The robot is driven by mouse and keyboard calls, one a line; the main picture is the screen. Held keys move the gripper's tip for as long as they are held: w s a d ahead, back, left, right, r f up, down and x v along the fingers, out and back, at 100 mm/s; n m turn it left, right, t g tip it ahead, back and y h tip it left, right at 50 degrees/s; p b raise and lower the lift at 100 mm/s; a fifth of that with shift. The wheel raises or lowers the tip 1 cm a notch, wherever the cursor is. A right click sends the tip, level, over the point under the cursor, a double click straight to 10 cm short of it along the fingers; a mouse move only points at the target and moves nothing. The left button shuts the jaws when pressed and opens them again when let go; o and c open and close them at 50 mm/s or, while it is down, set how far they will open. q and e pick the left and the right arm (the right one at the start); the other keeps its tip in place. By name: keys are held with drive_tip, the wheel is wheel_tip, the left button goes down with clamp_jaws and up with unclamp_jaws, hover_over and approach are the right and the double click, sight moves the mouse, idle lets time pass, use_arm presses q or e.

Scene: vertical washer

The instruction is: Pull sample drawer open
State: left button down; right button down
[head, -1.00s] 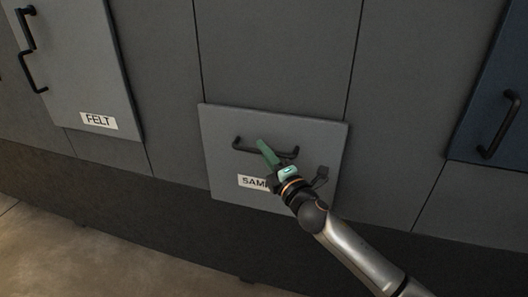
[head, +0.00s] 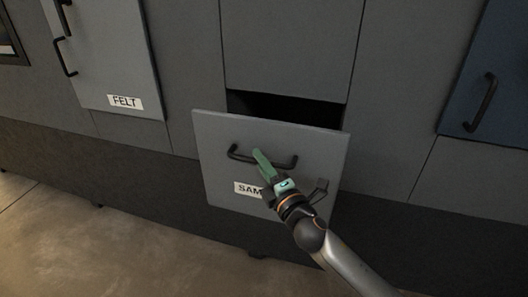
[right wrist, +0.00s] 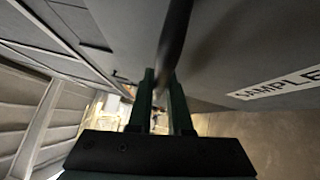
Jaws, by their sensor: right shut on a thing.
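The grey sample drawer (head: 215,135) stands partly out from the cabinet in the head view, with a dark gap above its front. Its black bar handle (head: 240,156) runs across the upper front, and a white label (head: 247,189), partly covered by my gripper, sits below. My right gripper (head: 262,160) has its green fingers on the middle of the handle. In the right wrist view the fingers (right wrist: 163,105) are closed around the dark handle (right wrist: 174,40), beside the label reading SAMPLE (right wrist: 278,88). My left gripper is out of view.
A light grey door labelled FELT (head: 124,102) with black handles is at the upper left. A dark blue door (head: 490,90) with a black handle is at the right. The floor (head: 110,235) in front at the lower left is clear.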

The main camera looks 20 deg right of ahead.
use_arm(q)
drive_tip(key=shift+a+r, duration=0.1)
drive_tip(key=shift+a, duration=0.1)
use_arm(e)
drive_tip(key=shift+s+a, duration=0.5)
drive_tip(key=shift+s, duration=0.25)
drive_tip(key=shift+s+a, duration=0.5)
drive_tip(key=shift+s, duration=0.3)
drive_tip(key=shift+s+a, duration=0.5)
drive_tip(key=shift+s, duration=0.25)
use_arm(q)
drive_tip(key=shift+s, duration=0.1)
use_arm(e)
drive_tip(key=c, duration=0.8)
unclamp_jaws()
drive_tip(key=shift+c, duration=0.2)
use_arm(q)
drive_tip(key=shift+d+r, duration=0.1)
use_arm(e)
drive_tip(key=shift+s, duration=0.15)
use_arm(q)
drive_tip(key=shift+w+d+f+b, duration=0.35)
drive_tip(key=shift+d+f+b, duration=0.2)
drive_tip(key=shift+b, duration=0.35)
use_arm(e)
drive_tip(key=v, duration=1.2)
